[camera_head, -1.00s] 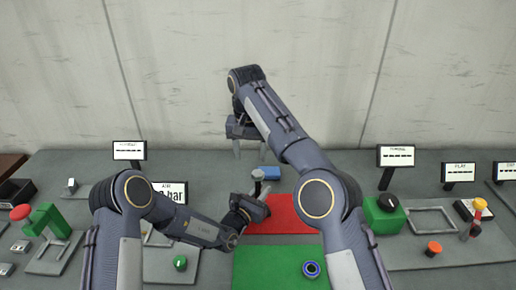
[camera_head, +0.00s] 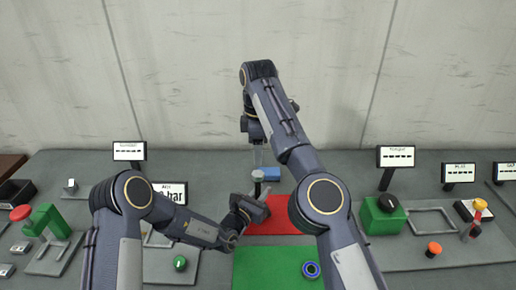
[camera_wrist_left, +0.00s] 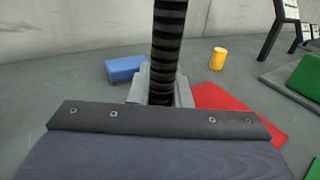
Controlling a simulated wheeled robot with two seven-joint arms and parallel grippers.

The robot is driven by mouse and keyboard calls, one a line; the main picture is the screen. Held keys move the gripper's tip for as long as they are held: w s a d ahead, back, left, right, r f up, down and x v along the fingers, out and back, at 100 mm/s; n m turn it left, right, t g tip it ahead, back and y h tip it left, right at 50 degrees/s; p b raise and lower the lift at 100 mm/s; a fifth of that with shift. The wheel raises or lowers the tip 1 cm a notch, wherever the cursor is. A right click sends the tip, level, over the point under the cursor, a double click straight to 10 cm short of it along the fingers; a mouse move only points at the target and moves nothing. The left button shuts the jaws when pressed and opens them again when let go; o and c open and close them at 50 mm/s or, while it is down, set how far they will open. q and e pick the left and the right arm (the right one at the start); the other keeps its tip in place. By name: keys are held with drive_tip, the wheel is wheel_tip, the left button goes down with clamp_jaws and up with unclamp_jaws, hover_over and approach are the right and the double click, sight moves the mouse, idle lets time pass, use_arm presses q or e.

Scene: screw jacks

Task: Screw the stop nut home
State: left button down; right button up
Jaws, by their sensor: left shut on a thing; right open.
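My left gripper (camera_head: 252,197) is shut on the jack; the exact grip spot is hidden. My right gripper (camera_head: 258,158) is open, pointing down just above the jack's top, apparently apart from it. A blue ring with a dark centre (camera_head: 311,269), possibly the stop nut, lies on the green mat (camera_head: 270,268).
A blue block (camera_head: 270,174) stands behind the red mat (camera_head: 280,212). The left wrist view also shows a yellow cylinder (camera_wrist_left: 217,58). A green box with a black knob (camera_head: 384,214) and a grey frame (camera_head: 434,220) are at right.

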sight(258, 174)
drive_tip(key=shift+w, duration=0.1)
idle(0.3)
drive_tip(key=shift+w+f, duration=0.1)
drive_tip(key=shift+f, duration=3.9)
drive_tip(key=shift+c, duration=0.4)
drive_tip(key=c, duration=0.9)
drive_tip(key=o, duration=1.1)
drive_tip(key=shift+r, duration=0.1)
